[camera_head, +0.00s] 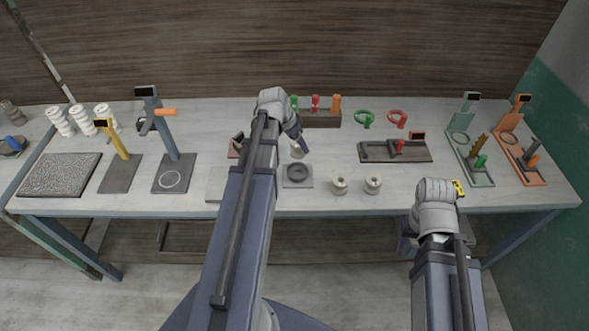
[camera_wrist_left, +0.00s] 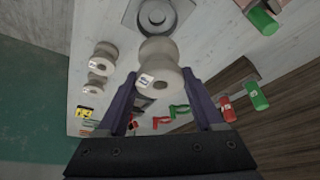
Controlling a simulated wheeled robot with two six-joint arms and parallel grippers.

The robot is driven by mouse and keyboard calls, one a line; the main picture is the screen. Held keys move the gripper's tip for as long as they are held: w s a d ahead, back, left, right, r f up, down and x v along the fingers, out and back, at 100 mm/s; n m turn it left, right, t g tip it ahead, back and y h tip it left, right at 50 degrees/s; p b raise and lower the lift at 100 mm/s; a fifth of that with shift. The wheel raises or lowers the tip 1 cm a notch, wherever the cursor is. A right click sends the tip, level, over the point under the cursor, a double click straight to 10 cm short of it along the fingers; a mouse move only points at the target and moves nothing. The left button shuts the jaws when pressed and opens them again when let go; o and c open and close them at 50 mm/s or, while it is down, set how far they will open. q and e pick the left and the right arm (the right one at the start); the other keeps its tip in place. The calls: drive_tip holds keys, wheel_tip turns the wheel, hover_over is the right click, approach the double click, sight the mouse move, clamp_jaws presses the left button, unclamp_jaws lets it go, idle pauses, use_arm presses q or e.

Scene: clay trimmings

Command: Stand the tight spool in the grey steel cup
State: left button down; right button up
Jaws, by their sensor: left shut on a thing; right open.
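The tight spool (camera_wrist_left: 160,72) is a pale grey-beige spool with a small white label. My left gripper (camera_head: 300,148) is shut on it and holds it tilted above the table; the spool (camera_head: 297,153) shows only partly in the head view. In the left wrist view it sits between the dark fingers. The grey steel cup (camera_head: 298,171) is a low round ring on a square grey plate, just below the held spool in the head view; it also shows in the left wrist view (camera_wrist_left: 155,15). My right gripper (camera_head: 408,236) is open, mostly hidden by its wrist, at the table's front edge.
Two similar spools (camera_head: 339,186) (camera_head: 373,184) stand right of the cup. A rack with green, red and orange handles (camera_head: 320,119) stands behind. A blank grey plate (camera_head: 217,184) lies left, partly behind my left arm. Tall gauges (camera_head: 169,125) stand further left.

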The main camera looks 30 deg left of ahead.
use_arm(q)
drive_tip(key=b, duration=1.1)
approach(298, 163)
drive_tip(key=shift+w+d+f, duration=0.1)
drive_tip(key=shift+d+f, duration=0.4)
drive_tip(key=shift+f, duration=0.3)
drive_tip(key=shift+d+f, duration=0.5)
drive_tip(key=shift+f, duration=0.35)
drive_tip(key=shift+w+d+f, duration=0.1)
drive_tip(key=shift+d+f, duration=0.45)
drive_tip(key=shift+f, duration=0.25)
drive_tip(key=shift+r+p, duration=0.15)
drive_tip(key=shift+p, duration=0.15)
drive_tip(key=c, duration=0.5)
unclamp_jaws()
drive_tip(key=shift+f, duration=0.2)
drive_tip(key=o, duration=0.5)
drive_tip(key=shift+c, duration=0.2)
drive_tip(key=shift+r, duration=0.15)
